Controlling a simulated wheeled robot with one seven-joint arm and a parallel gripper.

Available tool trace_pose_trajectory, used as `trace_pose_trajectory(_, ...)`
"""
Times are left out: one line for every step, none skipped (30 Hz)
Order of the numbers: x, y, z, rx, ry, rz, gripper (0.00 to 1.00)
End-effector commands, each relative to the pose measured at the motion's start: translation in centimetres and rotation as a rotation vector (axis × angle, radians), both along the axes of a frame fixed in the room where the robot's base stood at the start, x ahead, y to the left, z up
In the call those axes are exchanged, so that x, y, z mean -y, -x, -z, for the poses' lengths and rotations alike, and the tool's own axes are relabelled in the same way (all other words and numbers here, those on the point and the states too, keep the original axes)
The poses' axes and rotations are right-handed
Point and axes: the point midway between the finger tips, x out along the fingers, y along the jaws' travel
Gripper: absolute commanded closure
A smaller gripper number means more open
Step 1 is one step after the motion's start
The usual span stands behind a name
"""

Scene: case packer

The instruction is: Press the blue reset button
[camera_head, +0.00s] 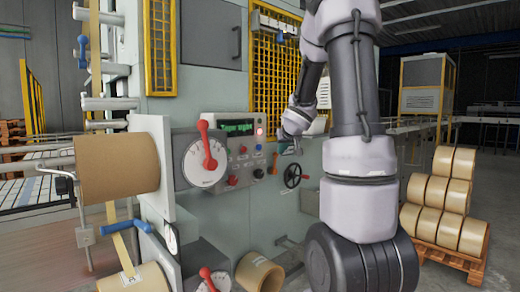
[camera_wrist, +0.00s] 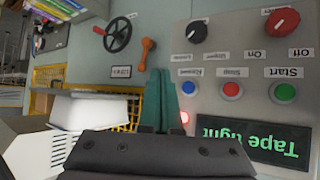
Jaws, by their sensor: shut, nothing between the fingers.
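The blue button (camera_wrist: 188,88) is on the grey control panel in the wrist view, which shows the panel upside down. It stands in a row with a red button (camera_wrist: 231,89) and a green button (camera_wrist: 284,92). No contact is visible.
A display (camera_wrist: 255,139) reads "Tape tight", with a lit red lamp (camera_wrist: 184,117) beside it. Two knobs (camera_wrist: 196,32) (camera_wrist: 282,21) sit near the buttons. An orange lever (camera_wrist: 147,54) and a black handwheel (camera_wrist: 118,35) stick out beside the panel.

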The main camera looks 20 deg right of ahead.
Motion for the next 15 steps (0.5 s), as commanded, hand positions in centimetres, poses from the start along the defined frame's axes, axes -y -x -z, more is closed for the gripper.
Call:
trace_pose_trajectory(0.0,0.0,0.0,0.000,0.000,0.000,1.00)
trace_pose_trajectory(0.0,0.0,0.0,0.000,0.000,0.000,1.00)
trace_pose_trajectory(-0.1,-0.1,0.0,0.000,0.000,0.000,1.00)
trace_pose_trajectory(-0.1,-0.2,0.0,0.000,0.000,0.000,1.00)
trace_pose_trajectory(-0.2,-0.3,0.0,0.000,-0.001,-0.001,1.00)
trace_pose_trajectory(-0.3,-0.6,0.0,0.001,0.000,-0.001,1.00)
trace_pose_trajectory(-0.3,-0.8,0.0,0.001,0.000,-0.001,1.00)
trace_pose_trajectory(-0.4,-1.1,0.0,0.000,0.000,-0.001,1.00)
trace_pose_trajectory(-0.6,-1.5,0.0,-0.001,0.000,-0.001,1.00)
trace_pose_trajectory(-0.8,-1.8,0.0,-0.001,-0.001,-0.002,1.00)
trace_pose_trajectory(-0.9,-2.3,0.0,-0.001,0.000,-0.003,1.00)
trace_pose_trajectory(-1.1,-2.8,0.0,-0.001,0.000,-0.003,1.00)
trace_pose_trajectory(-1.3,-3.2,0.0,-0.001,0.000,-0.003,1.00)
trace_pose_trajectory(-1.4,-3.7,0.0,0.000,0.001,-0.003,1.00)
trace_pose_trajectory(-1.6,-4.2,0.0,-0.001,0.000,-0.003,1.00)
